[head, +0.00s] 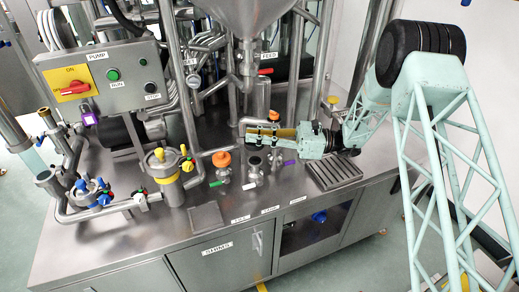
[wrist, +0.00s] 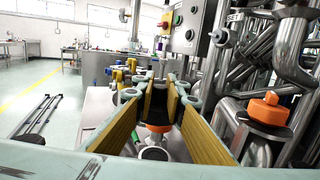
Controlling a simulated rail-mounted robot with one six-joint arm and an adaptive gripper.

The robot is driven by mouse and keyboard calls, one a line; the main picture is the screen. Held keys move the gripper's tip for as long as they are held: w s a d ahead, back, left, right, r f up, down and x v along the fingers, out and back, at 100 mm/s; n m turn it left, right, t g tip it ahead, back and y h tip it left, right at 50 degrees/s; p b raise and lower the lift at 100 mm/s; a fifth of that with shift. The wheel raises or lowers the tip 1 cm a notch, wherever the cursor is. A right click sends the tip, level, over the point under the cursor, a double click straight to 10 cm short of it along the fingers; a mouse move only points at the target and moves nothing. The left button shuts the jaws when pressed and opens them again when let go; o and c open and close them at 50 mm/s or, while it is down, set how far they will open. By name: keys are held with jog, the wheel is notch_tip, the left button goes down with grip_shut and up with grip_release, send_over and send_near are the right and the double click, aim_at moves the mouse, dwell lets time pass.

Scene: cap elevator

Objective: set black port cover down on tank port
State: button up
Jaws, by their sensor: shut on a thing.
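My gripper (head: 250,131) is above the metal deck in the head view, its fingers pointing left. In the wrist view its yellow-padded fingers (wrist: 159,92) are shut on the black port cover (wrist: 158,103), which shows as a dark shape between the pads. In the head view the fingers mostly hide the cover. An upright port with a dark round top (head: 254,161) stands below the fingertips. A pale ring with a dark middle (wrist: 153,153) shows below the cover in the wrist view, apart from it. I cannot tell which port is the tank port.
A port with an orange cap (head: 222,159) stands just left of the dark-topped port. Pipes and a steel hopper (head: 243,15) rise behind. A ribbed drain tray (head: 332,172) lies at right.

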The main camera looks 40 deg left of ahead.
jog(key=shift+w+a+r, duration=0.15)
jog(key=shift+w+r, duration=0.25)
jog(key=shift+r, duration=0.05)
dwell(0.3)
jog(key=b, duration=0.2)
send_over(255, 161)
jog(key=shift+w+f, duration=0.1)
jog(key=shift+f, duration=3.3)
jog(key=shift+f+b, duration=0.55)
jog(key=shift+f, duration=1.2)
dwell(1.2)
jog(key=shift+r, duration=0.25)
dwell(0.4)
